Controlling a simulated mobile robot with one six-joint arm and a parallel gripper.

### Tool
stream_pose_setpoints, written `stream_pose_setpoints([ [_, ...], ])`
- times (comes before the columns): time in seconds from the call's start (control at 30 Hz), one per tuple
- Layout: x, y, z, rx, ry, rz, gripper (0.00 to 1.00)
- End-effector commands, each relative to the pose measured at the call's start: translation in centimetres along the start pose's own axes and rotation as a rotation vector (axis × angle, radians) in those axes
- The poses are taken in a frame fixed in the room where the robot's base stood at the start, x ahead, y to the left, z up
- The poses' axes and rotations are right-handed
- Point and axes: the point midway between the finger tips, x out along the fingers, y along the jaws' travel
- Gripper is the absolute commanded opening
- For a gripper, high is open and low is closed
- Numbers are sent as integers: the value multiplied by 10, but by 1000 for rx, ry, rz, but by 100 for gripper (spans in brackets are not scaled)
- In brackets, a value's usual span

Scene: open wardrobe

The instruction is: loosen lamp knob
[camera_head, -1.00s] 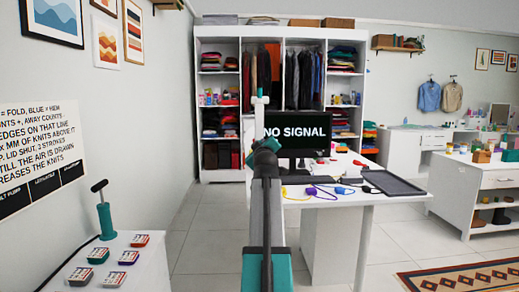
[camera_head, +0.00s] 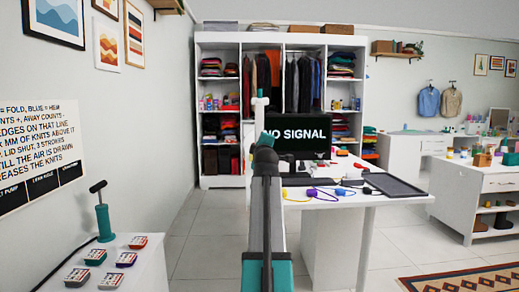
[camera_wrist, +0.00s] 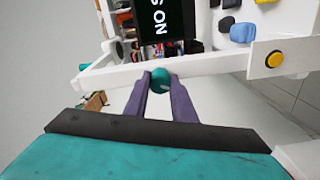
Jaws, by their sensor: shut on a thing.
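A teal round knob (camera_wrist: 161,84) sits against a long white bar (camera_wrist: 210,66) of the lamp in the wrist view. My gripper (camera_wrist: 160,76) has its two purple fingers closed on the knob's two sides. A yellow round part (camera_wrist: 274,59) shows at the bar's right end. In the head view the white lamp post (camera_head: 260,108) stands up in front of the wardrobe, just beyond my arm. My arm hides the knob and my fingertips there.
A monitor reading NO SIGNAL (camera_head: 298,133) stands close to the right of my arm on the white desk (camera_head: 335,200). A dark tray (camera_head: 394,186), cables and small coloured items lie on the desk. A teal pump (camera_head: 103,217) stands at the left. Floor is clear between.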

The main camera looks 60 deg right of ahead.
Motion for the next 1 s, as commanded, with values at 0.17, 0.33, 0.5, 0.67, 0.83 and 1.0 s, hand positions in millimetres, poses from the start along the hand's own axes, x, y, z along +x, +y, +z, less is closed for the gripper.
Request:
stream_pose_setpoints([
  [0.17, 0, 0, 0, -106, 0, 1, 0],
  [0.33, 0, 0, 0, -199, 0, 1, 0],
  [0.5, 0, 1, 0, -230, 0, 1, 0],
  [0.67, 0, 1, 0, -228, 0, 1, 0],
  [0.83, 0, 1, 0, -227, 0, 1, 45],
  [1.0, 0, 0, 0, -227, 0, 0, 45],
])
